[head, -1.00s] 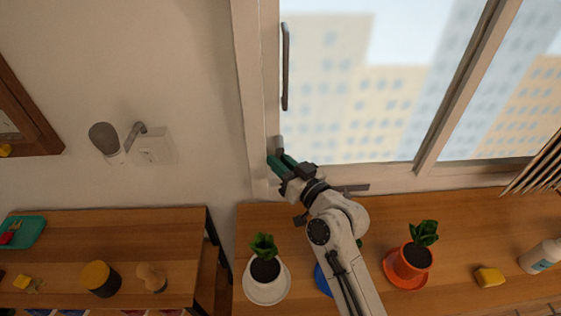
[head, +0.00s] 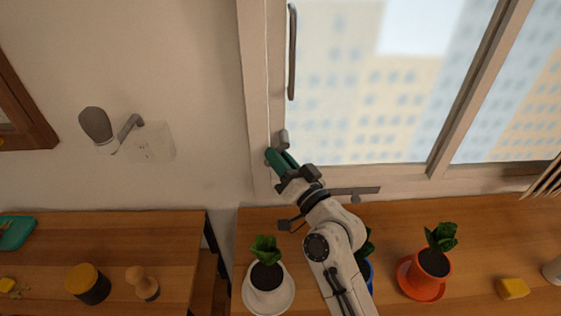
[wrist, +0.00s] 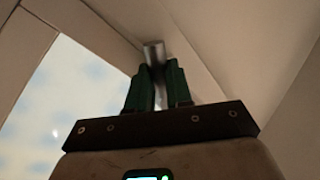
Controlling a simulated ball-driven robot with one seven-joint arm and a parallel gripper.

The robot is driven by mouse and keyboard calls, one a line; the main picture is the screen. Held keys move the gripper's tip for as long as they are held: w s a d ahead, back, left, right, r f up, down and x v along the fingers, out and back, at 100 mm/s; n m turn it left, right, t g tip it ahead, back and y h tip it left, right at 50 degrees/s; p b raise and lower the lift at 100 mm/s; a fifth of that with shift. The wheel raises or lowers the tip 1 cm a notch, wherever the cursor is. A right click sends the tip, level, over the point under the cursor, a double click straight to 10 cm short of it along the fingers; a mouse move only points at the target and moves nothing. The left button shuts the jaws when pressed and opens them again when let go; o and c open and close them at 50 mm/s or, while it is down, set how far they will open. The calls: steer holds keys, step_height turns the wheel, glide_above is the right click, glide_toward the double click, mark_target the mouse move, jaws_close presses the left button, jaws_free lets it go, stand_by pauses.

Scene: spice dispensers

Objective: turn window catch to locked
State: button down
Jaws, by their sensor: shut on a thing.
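The window catch (head: 283,138) is a small grey piece low on the left side of the window frame. In the wrist view the catch (wrist: 153,54) shows as a grey metal piece standing up between the green fingers. My gripper (head: 274,156) has green fingers and is at the catch. In the wrist view my gripper (wrist: 156,78) is shut on the catch, with a finger on each side. The lower part of the catch and its mount are hidden by the fingers.
A long window handle (head: 292,52) is above the catch. A grey bar (head: 350,191) lies along the sill. Below stand a white-potted plant (head: 268,287) and an orange-potted plant (head: 428,272).

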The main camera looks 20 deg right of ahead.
steer(key=c, duration=1)
jaws_free()
steer(key=shift+c, duration=0.2)
steer(key=b+v, duration=0.3)
steer(key=v, duration=0.4)
steer(key=shift+s, duration=0.25)
steer(key=shift+d, duration=0.1)
